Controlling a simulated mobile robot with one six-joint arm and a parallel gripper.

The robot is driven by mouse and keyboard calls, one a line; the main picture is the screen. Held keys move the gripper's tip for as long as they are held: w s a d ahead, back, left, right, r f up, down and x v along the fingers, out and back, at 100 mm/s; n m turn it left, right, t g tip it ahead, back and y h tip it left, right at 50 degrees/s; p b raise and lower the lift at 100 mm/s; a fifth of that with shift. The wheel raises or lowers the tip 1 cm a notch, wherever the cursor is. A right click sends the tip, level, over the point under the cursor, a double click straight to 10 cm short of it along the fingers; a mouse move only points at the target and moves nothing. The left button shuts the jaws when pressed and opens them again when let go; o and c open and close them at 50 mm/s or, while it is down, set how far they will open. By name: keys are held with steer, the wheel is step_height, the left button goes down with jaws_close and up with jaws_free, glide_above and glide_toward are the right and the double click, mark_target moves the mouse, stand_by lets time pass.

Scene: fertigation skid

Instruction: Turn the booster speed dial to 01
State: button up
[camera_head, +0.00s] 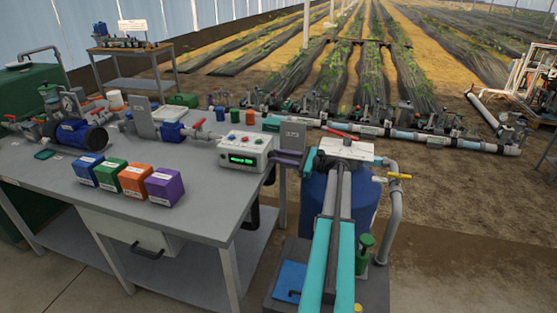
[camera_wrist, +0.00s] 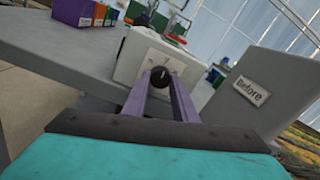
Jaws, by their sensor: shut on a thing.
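The white control box (camera_head: 246,152) stands at the right end of the grey bench, with a lit green display on its front. In the wrist view the box (camera_wrist: 138,62) shows its side face, with a black round dial (camera_wrist: 160,77) on it. My gripper (camera_wrist: 160,84) has its two purple fingers on either side of the dial, shut on it. In the head view my gripper (camera_head: 274,164) reaches the box's right side, and the dial is hidden there. The dial's marks and the display text are too small to read.
Blue, green, orange and purple boxes (camera_head: 122,180) stand at the bench's front left. A grey upright plate with a sign (camera_wrist: 252,92) stands close to the right of my gripper. A blue tank (camera_head: 315,205) and pipes with a yellow-handled valve (camera_head: 398,177) are near my arm.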

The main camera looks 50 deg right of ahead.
steer(key=shift+f+n+b, duration=0.2)
steer(key=shift+n+b, duration=4.55)
steer(key=shift+n, duration=0.95)
steer(key=shift+s, duration=0.1)
steer(key=o, duration=1)
steer(key=shift+r, duration=0.15)
steer(key=shift+o, duration=0.2)
steer(key=shift+d, duration=0.15)
steer(key=v, duration=1.3)
steer(key=shift+s+d+f, duration=0.15)
steer(key=shift+s+f, duration=0.05)
steer(key=shift+s, duration=0.05)
steer(key=shift+r, duration=0.1)
